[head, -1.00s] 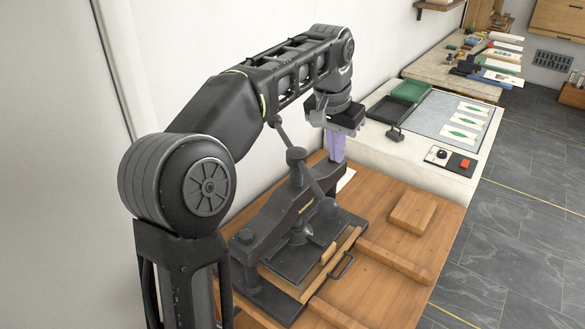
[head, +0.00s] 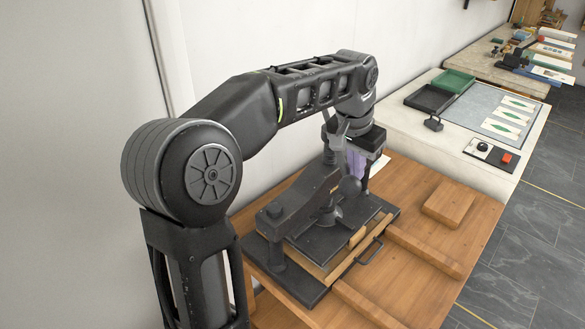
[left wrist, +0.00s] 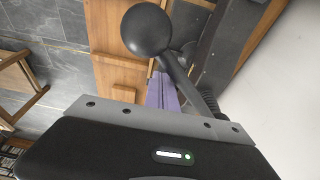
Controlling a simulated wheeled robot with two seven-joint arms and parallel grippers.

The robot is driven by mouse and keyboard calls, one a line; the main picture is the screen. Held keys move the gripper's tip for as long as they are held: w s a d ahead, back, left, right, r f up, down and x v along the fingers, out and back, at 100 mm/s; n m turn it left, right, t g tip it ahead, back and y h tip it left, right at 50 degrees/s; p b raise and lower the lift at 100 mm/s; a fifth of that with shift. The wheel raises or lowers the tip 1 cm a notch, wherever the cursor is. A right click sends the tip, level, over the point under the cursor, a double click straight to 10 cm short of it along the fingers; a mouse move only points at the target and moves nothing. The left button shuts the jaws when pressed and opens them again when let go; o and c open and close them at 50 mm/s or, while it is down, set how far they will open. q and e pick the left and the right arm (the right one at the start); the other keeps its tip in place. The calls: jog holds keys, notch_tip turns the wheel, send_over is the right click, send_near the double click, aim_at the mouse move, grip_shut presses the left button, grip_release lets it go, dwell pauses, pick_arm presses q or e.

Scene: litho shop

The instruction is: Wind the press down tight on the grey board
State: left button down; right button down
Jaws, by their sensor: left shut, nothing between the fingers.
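The black iron press (head: 300,200) stands on a wooden table, its crossbeam over a dark platen (head: 322,240). The press's lever ends in a dark ball (head: 349,186); the ball and rod also show large in the left wrist view (left wrist: 147,28). My left gripper (head: 357,172) has purple fingers, shut and empty, pointing down at the far right of the press, close to the lever. In the left wrist view its fingers (left wrist: 162,92) lie beside the lever rod; I cannot tell if they touch. The grey board cannot be made out under the platen. My right gripper is out of view.
Wooden strips and a dark handle (head: 370,250) lie at the press's front. A wooden block (head: 449,204) sits to its right on the table. The wall is close on the left.

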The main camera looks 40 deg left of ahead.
pick_arm(q)
jog(key=s+a, duration=0.7)
jog(key=a, duration=0.5)
jog(key=shift+s+a+f, duration=0.2)
jog(key=shift+s+a, duration=0.05)
jog(key=shift+s, duration=0.05)
jog(key=shift+d, duration=0.1)
dwell(0.3)
jog(key=d, duration=0.2)
jog(key=shift+d+b, duration=0.35)
jog(key=w+p+v, duration=0.2)
jog(key=p+v, duration=0.4)
jog(key=v, duration=0.2)
jog(key=shift+r, duration=0.6)
